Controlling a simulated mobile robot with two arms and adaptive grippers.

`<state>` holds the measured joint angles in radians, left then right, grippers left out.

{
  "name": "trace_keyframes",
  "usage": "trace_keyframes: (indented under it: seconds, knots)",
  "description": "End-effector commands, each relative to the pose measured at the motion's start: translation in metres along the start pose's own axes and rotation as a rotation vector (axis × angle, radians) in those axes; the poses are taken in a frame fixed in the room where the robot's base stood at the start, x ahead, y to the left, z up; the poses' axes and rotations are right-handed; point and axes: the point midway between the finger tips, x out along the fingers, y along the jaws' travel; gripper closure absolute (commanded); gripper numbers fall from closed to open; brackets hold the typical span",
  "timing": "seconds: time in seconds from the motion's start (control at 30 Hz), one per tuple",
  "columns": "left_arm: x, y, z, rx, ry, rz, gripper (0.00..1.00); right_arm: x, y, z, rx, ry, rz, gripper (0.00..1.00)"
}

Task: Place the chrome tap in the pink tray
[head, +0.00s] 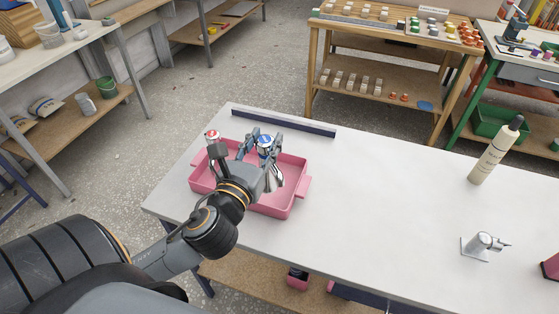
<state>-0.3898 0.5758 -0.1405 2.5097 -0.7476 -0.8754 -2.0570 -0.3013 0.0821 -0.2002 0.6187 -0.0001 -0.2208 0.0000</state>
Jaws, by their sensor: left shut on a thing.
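The pink tray (295,166) lies on the white table with its side handles showing. My left gripper (262,149) is over the tray, shut on a chrome tap (274,180) with a blue-marked top. The chrome body shows below and beside the fingers, inside the tray's outline. I cannot tell whether it touches the tray floor. A red-marked top (212,135) shows at the tray's left end, partly hidden by my gripper; I cannot tell whether it belongs to a separate piece. My right gripper is not in view.
A chrome fitting on a square plate (483,245) stands at the table's right. A cream bottle with a black cap (495,152) stands behind it. A dark bar (275,121) lies along the back edge behind the tray. The table's middle (385,190) is clear.

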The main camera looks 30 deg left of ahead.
Motion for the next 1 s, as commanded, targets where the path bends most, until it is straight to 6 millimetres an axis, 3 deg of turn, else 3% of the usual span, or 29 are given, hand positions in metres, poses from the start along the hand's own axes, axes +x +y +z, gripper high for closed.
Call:
trace_keyframes:
  seconds: [0.03, 0.17, 0.37, 0.63, 0.87, 1.0]
  knots:
    - [0.004, -0.001, -0.004, -0.002, -0.01, -0.001, 1.0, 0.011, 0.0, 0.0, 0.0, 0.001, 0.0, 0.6]
    - [0.012, -0.001, -0.006, 0.0, -0.008, -0.002, 1.0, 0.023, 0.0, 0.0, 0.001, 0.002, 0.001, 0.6]
    - [0.039, -0.003, -0.015, 0.0, -0.005, 0.0, 1.0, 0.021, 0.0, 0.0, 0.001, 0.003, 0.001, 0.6]
    - [0.069, -0.006, -0.054, 0.0, -0.003, 0.001, 1.0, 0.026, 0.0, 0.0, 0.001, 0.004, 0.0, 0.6]
    - [0.081, -0.007, -0.068, 0.001, -0.005, 0.0, 1.0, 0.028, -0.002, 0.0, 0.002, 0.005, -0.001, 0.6]
    - [0.085, -0.008, -0.086, -0.002, 0.0, 0.0, 1.0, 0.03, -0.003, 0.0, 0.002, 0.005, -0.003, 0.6]
